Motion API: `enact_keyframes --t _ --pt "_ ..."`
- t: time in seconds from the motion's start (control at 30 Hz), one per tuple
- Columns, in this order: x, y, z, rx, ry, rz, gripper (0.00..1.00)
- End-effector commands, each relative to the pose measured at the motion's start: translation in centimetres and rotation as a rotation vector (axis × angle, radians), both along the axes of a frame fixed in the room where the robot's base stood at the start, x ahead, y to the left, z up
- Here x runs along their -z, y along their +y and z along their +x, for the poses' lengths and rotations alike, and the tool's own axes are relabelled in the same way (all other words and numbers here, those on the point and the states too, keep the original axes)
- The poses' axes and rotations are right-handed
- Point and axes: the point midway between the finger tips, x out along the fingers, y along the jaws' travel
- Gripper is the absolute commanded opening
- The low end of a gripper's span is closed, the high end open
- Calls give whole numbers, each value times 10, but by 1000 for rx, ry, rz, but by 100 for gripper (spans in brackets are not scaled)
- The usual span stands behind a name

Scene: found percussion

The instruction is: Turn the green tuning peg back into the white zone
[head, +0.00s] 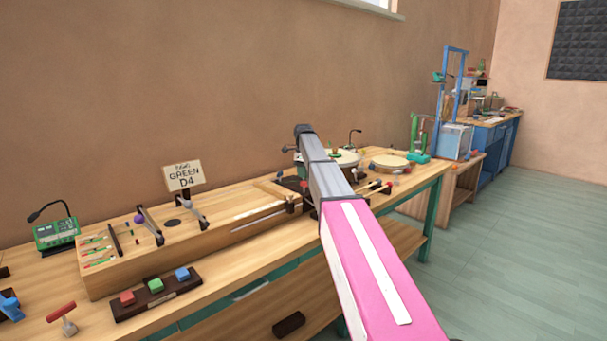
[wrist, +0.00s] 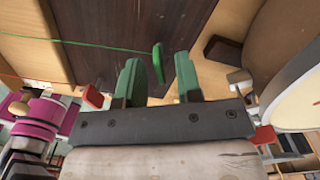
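In the wrist view the green tuning peg (wrist: 158,63) stands out from a dark wooden panel (wrist: 135,20), and a green string runs to it from the left. My gripper (wrist: 159,70) has its two green fingers apart. The peg shows in the gap between the fingertips, a little nearer the right one, with clear space on both sides. I cannot tell its depth relative to the tips. No white zone can be made out. In the head view my own arm covers the peg and gripper. A sign reading GREEN D4 (head: 184,176) stands on the bench.
In the wrist view a red peg (wrist: 95,97) sits left of the fingers and a pale drum (wrist: 292,92) close on the right. In the head view a green tuner (head: 56,233) and a block strip (head: 156,299) lie at left. Open floor (head: 500,260) lies right.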

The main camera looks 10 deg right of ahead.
Motion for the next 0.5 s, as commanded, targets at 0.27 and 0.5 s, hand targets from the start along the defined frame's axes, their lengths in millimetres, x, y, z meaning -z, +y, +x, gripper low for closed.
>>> enact_keyframes --t 0.27,0.5 --pt "5 0 0 0 0 0 32" --pt "4 0 0 0 0 0 0"
